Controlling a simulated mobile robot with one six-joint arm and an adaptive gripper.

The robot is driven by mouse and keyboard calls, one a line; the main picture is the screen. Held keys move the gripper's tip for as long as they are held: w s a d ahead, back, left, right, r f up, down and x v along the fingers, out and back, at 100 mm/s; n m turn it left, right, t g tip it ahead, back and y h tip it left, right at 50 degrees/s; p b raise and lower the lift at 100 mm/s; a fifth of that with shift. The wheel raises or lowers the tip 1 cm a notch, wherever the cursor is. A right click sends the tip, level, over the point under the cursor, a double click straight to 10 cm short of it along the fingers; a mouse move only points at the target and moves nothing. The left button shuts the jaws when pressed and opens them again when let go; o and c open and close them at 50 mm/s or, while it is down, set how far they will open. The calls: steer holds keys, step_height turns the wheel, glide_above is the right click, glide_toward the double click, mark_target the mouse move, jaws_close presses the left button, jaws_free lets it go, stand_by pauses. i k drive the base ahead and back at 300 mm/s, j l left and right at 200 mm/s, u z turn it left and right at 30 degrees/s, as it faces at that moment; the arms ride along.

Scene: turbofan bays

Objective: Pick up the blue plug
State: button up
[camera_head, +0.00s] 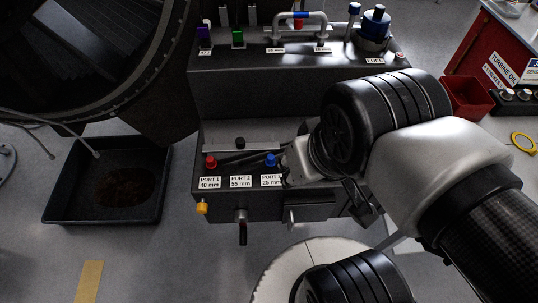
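A small blue plug (270,159) stands upright at the right of the row of ports on the lower shelf of the dark grey bench, behind the label reading 25 mm. A red plug (210,161) stands at the left, behind the PORT 1 40 mm label. My wrist covers the shelf just right of the plug. The fingers are dark and partly hidden, so their opening is unclear.
A higher ledge (270,75) behind carries a purple block (204,37), a green block (238,38), a bent pipe and a blue-capped fitting (375,22). A yellow knob (202,208) and a dark lever (242,233) stick out in front. A black drip tray (60,212) lies left.

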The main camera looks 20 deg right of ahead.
mark_target(270, 160)
steer(key=l+u, duration=0.7)
